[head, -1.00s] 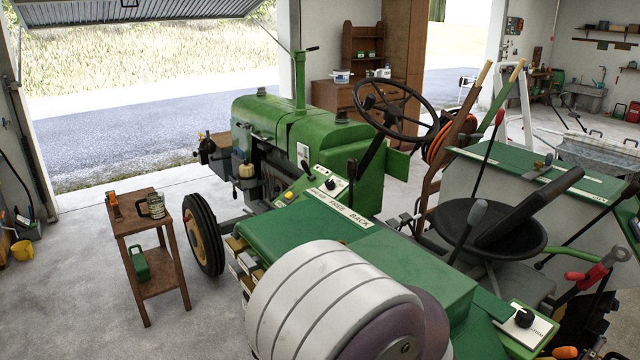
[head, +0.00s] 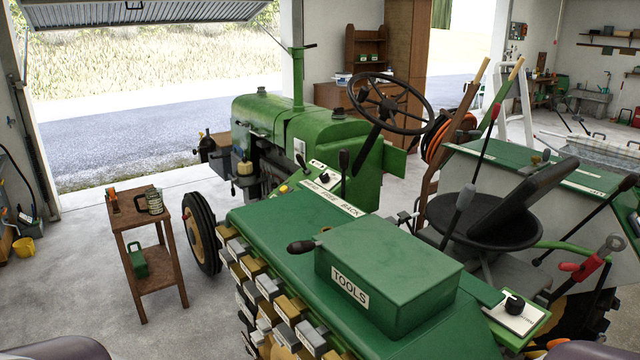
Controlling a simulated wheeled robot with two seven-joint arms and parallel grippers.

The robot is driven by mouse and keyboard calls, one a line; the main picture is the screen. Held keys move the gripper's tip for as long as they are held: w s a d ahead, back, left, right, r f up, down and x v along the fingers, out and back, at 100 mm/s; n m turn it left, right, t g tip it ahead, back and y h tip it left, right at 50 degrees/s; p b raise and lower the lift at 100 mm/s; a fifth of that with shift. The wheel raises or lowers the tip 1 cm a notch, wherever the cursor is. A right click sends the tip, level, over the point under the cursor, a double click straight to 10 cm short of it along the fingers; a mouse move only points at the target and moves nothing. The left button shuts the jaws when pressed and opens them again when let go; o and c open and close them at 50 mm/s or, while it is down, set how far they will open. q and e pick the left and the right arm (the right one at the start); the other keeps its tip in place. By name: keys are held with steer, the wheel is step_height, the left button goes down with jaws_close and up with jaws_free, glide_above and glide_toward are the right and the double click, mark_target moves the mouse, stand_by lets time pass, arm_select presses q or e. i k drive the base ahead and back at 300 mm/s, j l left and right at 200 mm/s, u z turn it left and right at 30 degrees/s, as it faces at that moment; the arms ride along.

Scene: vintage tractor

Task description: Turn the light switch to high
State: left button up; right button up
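A black rotary knob (head: 514,304) sits on a white labelled plate on the green fender at the lower right; its lettering is too small to read. Another small dark knob (head: 318,165) sits on a white plate on the tractor's dash below the steering wheel. I cannot tell from here which of them is the light switch, nor the setting of either. Neither of my grippers shows. Only rounded dark parts of my own arms show at the bottom left and bottom right edges.
A green box marked TOOLS (head: 389,275) stands on the near green fender (head: 290,240). The steering wheel (head: 388,104), black seat (head: 487,220) and several levers stand around the driver's place. A brown side table (head: 148,215) is at the left; the floor around it is mostly clear.

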mark_target(324, 177)
steer(key=i+j+z, duration=0.2)
steer(key=j, duration=0.2)
steer(key=i+j+z, duration=0.2)
steer(key=j, duration=0.15)
steer(key=j+z, duration=0.15)
steer(key=j, duration=0.3)
steer(key=i+j+z, duration=0.2)
steer(key=j, duration=0.25)
steer(key=j+z, duration=0.2)
steer(key=j, duration=0.2)
